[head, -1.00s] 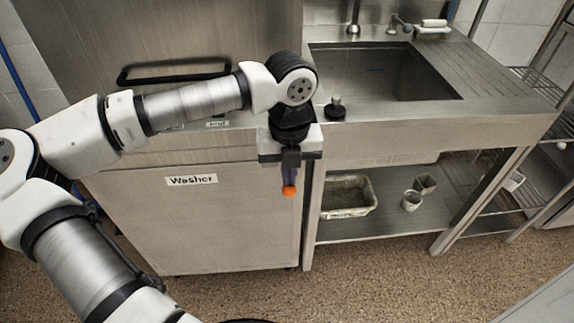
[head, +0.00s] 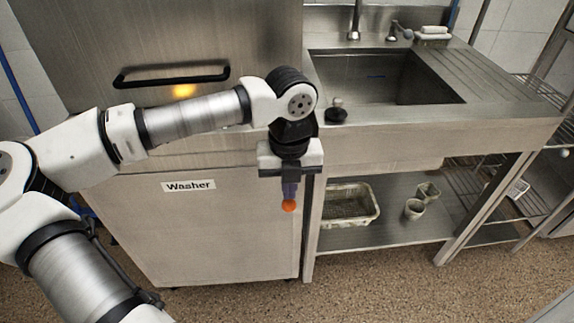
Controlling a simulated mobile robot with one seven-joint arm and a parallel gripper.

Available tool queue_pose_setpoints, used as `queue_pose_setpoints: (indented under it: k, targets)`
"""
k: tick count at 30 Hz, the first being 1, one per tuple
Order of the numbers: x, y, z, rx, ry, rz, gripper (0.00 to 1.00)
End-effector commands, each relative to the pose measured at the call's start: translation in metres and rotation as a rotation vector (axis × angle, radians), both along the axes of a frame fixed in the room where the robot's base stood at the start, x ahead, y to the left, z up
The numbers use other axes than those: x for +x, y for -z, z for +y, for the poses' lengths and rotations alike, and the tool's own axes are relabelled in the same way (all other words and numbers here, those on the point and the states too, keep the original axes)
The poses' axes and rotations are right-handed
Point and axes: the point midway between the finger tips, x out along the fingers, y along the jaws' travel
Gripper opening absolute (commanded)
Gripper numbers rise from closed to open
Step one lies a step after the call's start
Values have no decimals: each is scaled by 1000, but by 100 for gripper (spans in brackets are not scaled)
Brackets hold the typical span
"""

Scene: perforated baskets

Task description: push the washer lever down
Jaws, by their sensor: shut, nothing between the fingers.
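The washer (head: 230,235) is a steel cabinet with a "Washer" label (head: 188,186) on its lower front. A lever with a dark bluish stem and an orange knob (head: 289,206) shows at its right front edge, pointing down. My gripper (head: 290,175) is shut, fingers down, directly above the lever and overlapping its upper part. Whether they touch is hard to tell, and the lever's pivot is hidden behind my gripper. An orange light (head: 184,91) glows on the washer above my forearm.
A black bar handle (head: 172,76) crosses the washer's upper front. A sink (head: 385,77) with a counter and a black knob (head: 336,110) is to the right. Below, a shelf holds a grey tray (head: 350,204) and two cups (head: 414,209). The floor in front is open.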

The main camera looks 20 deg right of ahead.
Motion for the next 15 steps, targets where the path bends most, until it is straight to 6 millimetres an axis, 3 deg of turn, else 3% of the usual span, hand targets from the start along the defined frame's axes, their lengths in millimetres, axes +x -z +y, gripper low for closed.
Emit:
queue_pose_setpoints:
  k: [15]
  targets:
    - [0,-52,0,1,0,-1,0]
